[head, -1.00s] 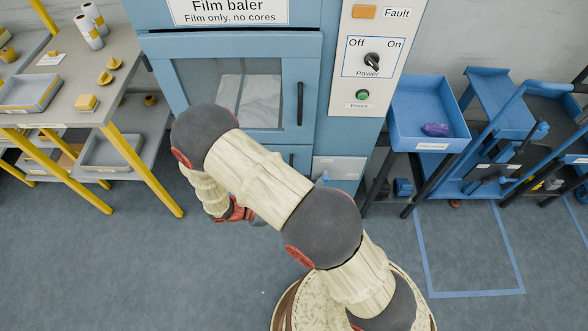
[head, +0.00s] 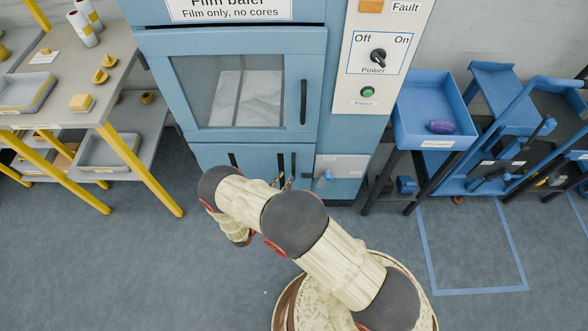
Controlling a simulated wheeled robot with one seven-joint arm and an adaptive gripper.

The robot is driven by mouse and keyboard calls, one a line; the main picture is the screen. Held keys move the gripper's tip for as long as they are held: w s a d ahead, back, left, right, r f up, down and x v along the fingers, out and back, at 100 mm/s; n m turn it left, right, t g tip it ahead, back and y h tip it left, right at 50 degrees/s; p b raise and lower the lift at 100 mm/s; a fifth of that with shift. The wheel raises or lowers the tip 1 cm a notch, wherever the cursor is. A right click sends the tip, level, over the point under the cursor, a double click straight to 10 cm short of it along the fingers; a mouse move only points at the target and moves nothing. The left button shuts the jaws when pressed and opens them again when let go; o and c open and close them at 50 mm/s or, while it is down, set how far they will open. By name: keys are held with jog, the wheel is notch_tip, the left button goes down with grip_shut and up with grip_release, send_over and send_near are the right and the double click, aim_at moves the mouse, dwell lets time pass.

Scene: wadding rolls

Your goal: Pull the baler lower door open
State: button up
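The film baler is blue, with its upper door (head: 302,55) closed and a window showing pale film inside. The baler lower door (head: 255,152) is the blue panel below it and looks closed and flush. Dark upright bars show on or in front of this panel; which one is its handle is unclear. My arm reaches in front of the panel and hides its lower part. Only a small part of my gripper (head: 284,181) shows, close to the right side of the lower door. Its fingers are mostly hidden, and whether it touches the handle cannot be told.
A grey latch plate (head: 341,166) with a blue knob sits right of the lower door. A blue tray (head: 437,143) on a stand holds a purple item. A workbench (head: 108,72) with yellow legs stands left. The floor in front is clear.

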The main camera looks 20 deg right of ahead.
aim_at(293, 169)
jog(key=b+x, duration=0.2)
jog(key=x, duration=0.4)
jog(key=shift+w+d, duration=0.25)
jog(key=shift+d, duration=0.1)
jog(key=shift+c, duration=0.8)
grip_shut()
